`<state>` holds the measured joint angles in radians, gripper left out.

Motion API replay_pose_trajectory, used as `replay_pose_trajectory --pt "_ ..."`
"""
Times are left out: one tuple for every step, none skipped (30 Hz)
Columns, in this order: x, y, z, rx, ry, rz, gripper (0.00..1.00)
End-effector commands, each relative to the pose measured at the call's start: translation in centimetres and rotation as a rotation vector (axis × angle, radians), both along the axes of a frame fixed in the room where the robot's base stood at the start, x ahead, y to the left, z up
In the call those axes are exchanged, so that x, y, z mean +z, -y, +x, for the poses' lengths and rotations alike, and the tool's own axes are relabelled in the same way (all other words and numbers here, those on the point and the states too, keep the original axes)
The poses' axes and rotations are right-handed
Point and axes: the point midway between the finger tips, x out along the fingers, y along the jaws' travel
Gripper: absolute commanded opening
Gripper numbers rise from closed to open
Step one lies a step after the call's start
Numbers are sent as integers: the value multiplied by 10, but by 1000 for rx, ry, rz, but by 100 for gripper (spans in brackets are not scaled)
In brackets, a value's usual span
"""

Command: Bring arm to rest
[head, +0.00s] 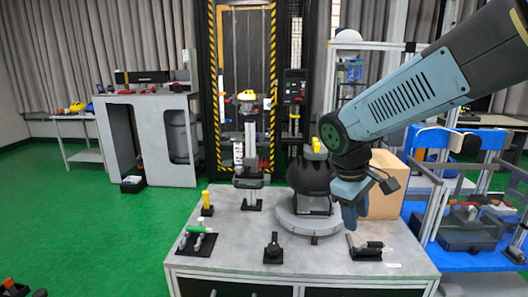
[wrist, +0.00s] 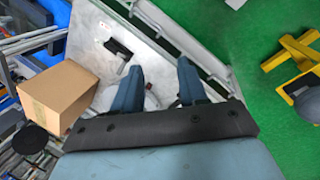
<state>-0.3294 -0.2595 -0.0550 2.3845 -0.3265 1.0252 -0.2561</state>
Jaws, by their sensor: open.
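My gripper (head: 352,207) hangs from my bent arm over the right part of the grey workbench (head: 240,228), with its fingers pointing down. It is in front of the cardboard box (head: 385,184) and right of the black dome-shaped device (head: 310,172). In the wrist view my gripper (wrist: 161,72) shows two blue fingers spread apart, and I see nothing held between them. The cardboard box also shows at the left of the wrist view (wrist: 58,94). The fingers' exact height above the bench is hard to tell.
Tools stand on the bench: a yellow-topped item (head: 206,203), a green-handled tool (head: 200,230), a small black stand (head: 273,248) and a black holder (head: 368,250). A drop tower with striped posts (head: 272,80) rises behind. A blue cart (head: 465,260) stands right. Green floor is free at left.

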Motion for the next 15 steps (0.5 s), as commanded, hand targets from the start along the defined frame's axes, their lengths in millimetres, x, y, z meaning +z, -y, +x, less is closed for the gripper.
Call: replay_pose_trajectory --pt "8 6 -7 -50 37 32 42" --pt "12 7 -11 -78 57 52 42" --pt "17 10 -16 -117 84 78 42" --pt "21 12 -19 -144 104 99 42" --pt "25 14 -23 -172 125 117 42" --pt "30 16 -28 -211 152 143 42" --pt "34 18 -32 -238 173 162 42" --pt "37 19 -36 -266 193 182 42" --pt "42 21 -41 -303 221 207 42" --pt "45 23 -45 -331 242 226 42" --pt "48 24 -49 -359 263 245 42" --pt "53 25 -54 -393 290 270 42" --pt "56 27 -58 -420 311 288 42" --pt "59 27 -62 -445 331 307 42" --pt "63 28 -67 -476 356 329 42"
